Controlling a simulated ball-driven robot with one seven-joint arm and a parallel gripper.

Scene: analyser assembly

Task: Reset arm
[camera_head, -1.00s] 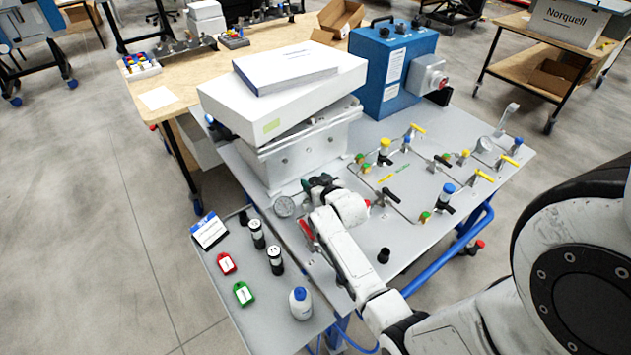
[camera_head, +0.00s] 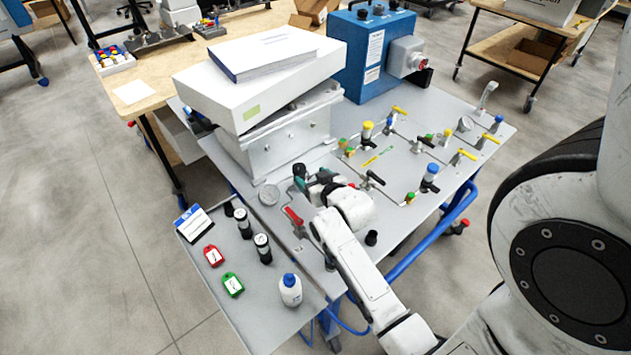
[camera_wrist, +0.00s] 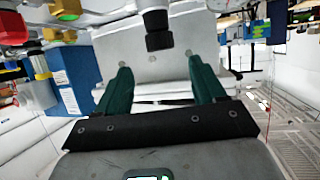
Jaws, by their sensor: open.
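My gripper (camera_head: 300,182) is over the grey analyser table (camera_head: 420,200), just in front of the grey metal housing (camera_head: 285,140) that carries a large white box. In the wrist view its two green fingers (camera_wrist: 160,85) stand wide apart with nothing between them. Past the fingertips a black cylindrical fitting (camera_wrist: 158,32) shows against the pale housing (camera_wrist: 190,70). My white arm reaches in from the lower right and hides part of the table.
A red-handled valve (camera_head: 293,216) and a round gauge (camera_head: 268,195) are close to my gripper. Several coloured valves stand to the right. A side shelf holds a white bottle (camera_head: 290,290), red tag (camera_head: 213,255), green tag (camera_head: 232,285) and black cylinders. A blue unit (camera_head: 372,55) stands behind.

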